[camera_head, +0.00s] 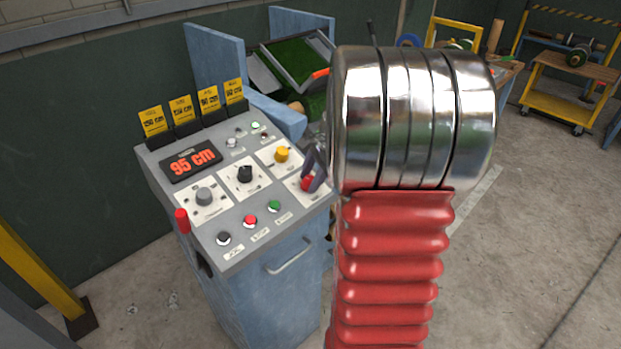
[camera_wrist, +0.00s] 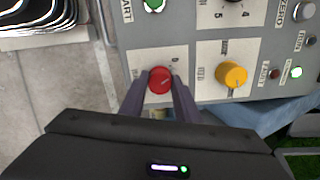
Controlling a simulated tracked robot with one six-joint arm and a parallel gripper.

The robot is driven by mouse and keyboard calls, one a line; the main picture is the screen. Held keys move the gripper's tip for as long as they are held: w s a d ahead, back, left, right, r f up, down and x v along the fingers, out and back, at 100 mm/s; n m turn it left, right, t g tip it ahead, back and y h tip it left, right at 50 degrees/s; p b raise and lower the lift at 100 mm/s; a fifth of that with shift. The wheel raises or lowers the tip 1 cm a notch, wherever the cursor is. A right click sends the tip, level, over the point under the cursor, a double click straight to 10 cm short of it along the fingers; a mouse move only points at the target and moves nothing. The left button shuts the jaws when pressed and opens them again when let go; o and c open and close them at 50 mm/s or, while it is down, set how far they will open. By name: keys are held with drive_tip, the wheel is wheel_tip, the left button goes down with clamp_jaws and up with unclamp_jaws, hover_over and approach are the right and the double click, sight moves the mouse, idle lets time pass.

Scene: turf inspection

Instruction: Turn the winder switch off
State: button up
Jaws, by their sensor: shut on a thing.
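A red rotary switch (camera_wrist: 159,80) sits on a white plate at the right front corner of the grey control panel (camera_head: 262,222). A "0" mark shows beside it in the wrist view; the rest of its label is too small to read. In the head view the red switch (camera_head: 307,184) is partly covered by my gripper. My gripper (camera_wrist: 160,77) is shut on the red switch, one dark finger on each side of it. It also shows in the head view (camera_head: 314,170), coming in from the right.
A yellow knob (camera_wrist: 232,75) is close to the switch. A black knob (camera_head: 244,174), a grey knob (camera_head: 204,195) and several buttons share the panel. The display (camera_head: 190,160) reads 95 cm. A red-tipped lever (camera_head: 182,220) stands at the panel's left side.

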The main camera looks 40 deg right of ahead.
drive_tip(key=shift+n, duration=1.3)
drive_tip(key=o, duration=1)
drive_tip(key=shift+o, duration=0.2)
drive_tip(key=shift+r, duration=0.1)
drive_tip(key=v, duration=1.3)
drive_tip(key=shift+r, duration=0.3)
